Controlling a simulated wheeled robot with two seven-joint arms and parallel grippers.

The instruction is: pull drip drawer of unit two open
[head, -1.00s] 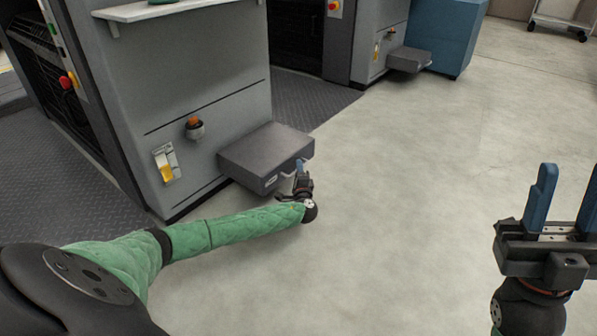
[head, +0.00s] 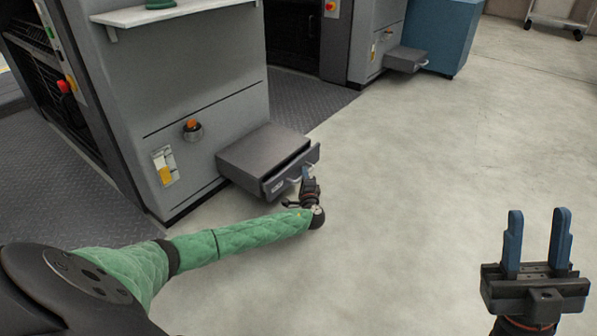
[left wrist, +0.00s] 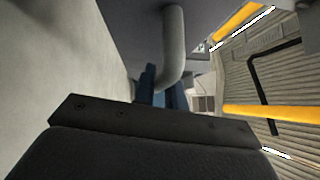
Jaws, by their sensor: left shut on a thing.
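The drip drawer (head: 279,183) sits low on the near grey ink unit (head: 215,105). Its front panel stands a little out from its dark housing (head: 262,148), with a narrow gap between them. My left gripper (head: 305,174) is at the drawer front, shut on the pale handle. In the left wrist view the curved grey handle (left wrist: 173,45) passes between the blue fingers (left wrist: 160,88). The drawer's inside is mostly hidden. My right gripper (head: 536,240) is open and empty over the floor at the right.
A second grey unit (head: 378,35) with its own drawer (head: 405,58) stands farther back, beside a blue cabinet (head: 445,35). A trolley (head: 556,18) is at the far right. The concrete floor (head: 420,180) in front of the drawer is clear.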

